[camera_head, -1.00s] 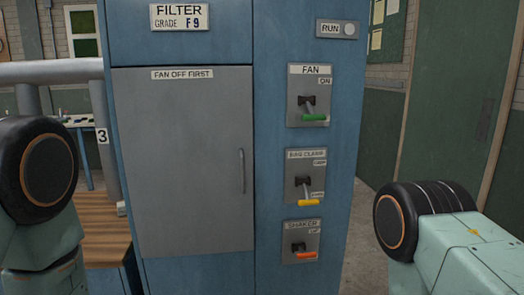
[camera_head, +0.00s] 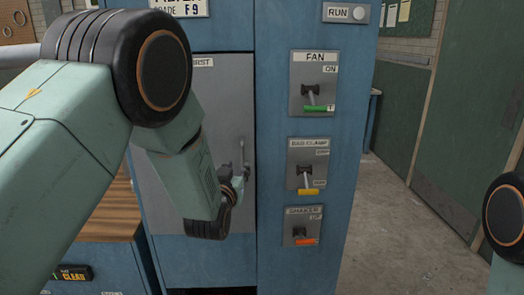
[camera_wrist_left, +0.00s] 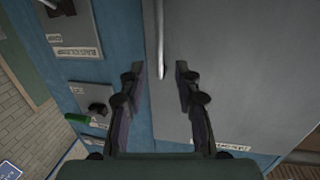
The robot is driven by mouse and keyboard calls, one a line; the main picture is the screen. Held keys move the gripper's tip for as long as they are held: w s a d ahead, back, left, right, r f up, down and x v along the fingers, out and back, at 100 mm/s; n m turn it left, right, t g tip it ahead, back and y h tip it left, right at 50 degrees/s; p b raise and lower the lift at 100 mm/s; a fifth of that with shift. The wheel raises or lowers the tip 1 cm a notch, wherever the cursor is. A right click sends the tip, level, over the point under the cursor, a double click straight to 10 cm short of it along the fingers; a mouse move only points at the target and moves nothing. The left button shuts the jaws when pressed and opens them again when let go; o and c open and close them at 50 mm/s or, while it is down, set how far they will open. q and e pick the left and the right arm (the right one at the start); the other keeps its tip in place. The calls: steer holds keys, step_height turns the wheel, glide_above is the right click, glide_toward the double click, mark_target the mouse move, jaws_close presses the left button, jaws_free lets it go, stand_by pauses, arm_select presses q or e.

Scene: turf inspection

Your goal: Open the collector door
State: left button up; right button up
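The grey collector door (camera_head: 218,100) on the blue cabinet looks closed. Its vertical handle (camera_head: 242,155) is at the door's right side. My left gripper (camera_head: 240,175) is at the handle, partly hidden behind my left arm. In the left wrist view its two fingers (camera_wrist_left: 161,70) are open, one on each side of the handle (camera_wrist_left: 160,42), with visible gaps. My right gripper is out of view; only part of my right arm shows at the right edge.
Right of the door are the fan lever (camera_head: 315,108), bag clamp lever (camera_head: 308,190) and shaker lever (camera_head: 304,241), all with handles low. A wooden-topped bench (camera_head: 105,212) stands left of the cabinet. Floor (camera_head: 385,235) at the right is clear.

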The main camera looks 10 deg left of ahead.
mark_target(242, 152)
arm_select(q)
steer(key=shift+t, duration=0.3)
steer(key=w, duration=0.4)
steer(key=w+a+r, duration=0.1)
steer(key=w, duration=0.1)
steer(key=shift+w, duration=0.2)
steer(key=shift+w+d+r, duration=0.35)
steer(key=shift+w+d, duration=0.1)
steer(key=shift+w, duration=0.05)
steer(key=shift+w+a+f, duration=0.25)
steer(key=shift+w, duration=0.05)
steer(key=shift+c, duration=0.9)
steer(key=shift+s+d+r, duration=0.2)
steer(key=c, duration=0.4)
steer(key=shift+a, duration=0.1)
jaws_close()
